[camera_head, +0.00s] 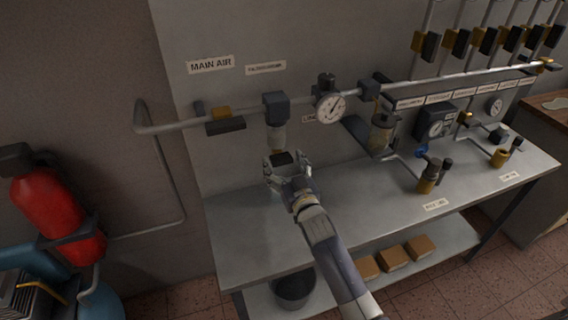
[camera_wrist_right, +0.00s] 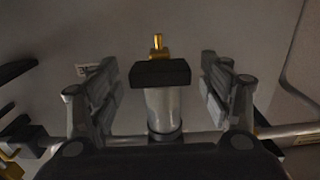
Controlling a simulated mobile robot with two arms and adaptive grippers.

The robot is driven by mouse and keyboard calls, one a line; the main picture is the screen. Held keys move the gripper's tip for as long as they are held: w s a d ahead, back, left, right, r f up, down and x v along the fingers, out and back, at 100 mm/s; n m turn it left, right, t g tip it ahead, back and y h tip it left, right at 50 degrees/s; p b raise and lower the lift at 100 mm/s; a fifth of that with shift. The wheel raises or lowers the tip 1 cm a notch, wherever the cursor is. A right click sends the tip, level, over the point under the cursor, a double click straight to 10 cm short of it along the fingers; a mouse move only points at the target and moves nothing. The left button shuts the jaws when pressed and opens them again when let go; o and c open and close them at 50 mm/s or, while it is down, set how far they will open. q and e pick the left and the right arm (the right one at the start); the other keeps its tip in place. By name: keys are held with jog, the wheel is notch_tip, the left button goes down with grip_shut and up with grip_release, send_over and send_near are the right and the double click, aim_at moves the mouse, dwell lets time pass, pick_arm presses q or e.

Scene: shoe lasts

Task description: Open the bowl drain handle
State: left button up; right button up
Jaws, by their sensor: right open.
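The filter bowl (camera_head: 278,139) hangs as a pale cylinder under a dark housing (camera_head: 276,106) on the air pipe. In the right wrist view the bowl (camera_wrist_right: 163,110) appears upside down, with a black block (camera_wrist_right: 160,73) at its end and a small brass drain piece (camera_wrist_right: 157,45) beyond that. My right gripper (camera_head: 286,163) is just below the bowl, fingers spread. In the wrist view its fingers (camera_wrist_right: 161,92) stand on either side of the bowl and block, with gaps on both sides. The brass piece is not clear in the head view. My left gripper is not in view.
A second bowl (camera_head: 381,133) hangs farther right. The grey bench (camera_head: 245,222) is below, with a bucket (camera_head: 294,289) underneath.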

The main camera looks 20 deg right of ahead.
jog(key=shift+c, duration=0.3)
jog(key=c, duration=1)
jog(key=shift+n, duration=0.4)
jog(key=n, duration=0.4)
jog(key=shift+b, duration=0.3)
jog(key=n, duration=0.4)
jog(key=shift+b, duration=0.3)
jog(key=n, duration=0.5)
jog(key=shift+b, duration=0.3)
jog(key=shift+a+f+n, duration=0.1)
jog(key=shift+n, duration=1.9)
